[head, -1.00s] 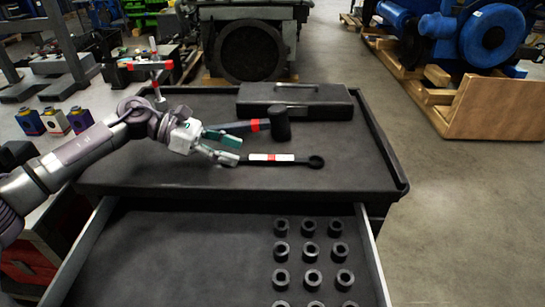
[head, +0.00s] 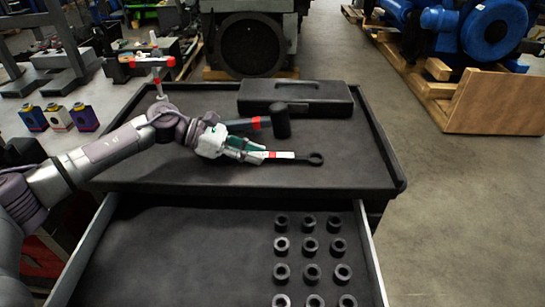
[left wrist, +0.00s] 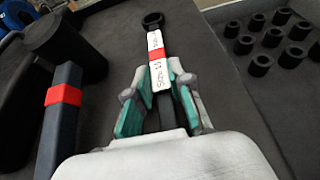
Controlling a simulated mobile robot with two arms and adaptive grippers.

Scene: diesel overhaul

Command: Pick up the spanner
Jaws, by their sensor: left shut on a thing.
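The spanner (head: 298,156) is black with a ring end and a white and red band on its shaft. It lies along the top of the dark tool cart (head: 355,172), its ring end to the right. My left gripper (head: 258,152) is shut on its shaft at the white label. In the left wrist view the spanner (left wrist: 155,47) runs between the two green-padded fingers of the gripper (left wrist: 158,98), ring end pointing away. I cannot tell whether the spanner is clear of the surface. My right gripper is not in view.
A black hammer (head: 281,122) with a red band lies just behind the spanner, close to my left gripper. A black case (head: 295,98) is at the cart's back. The open drawer (head: 170,260) in front holds several black sockets (head: 309,246). The cart top's right side is clear.

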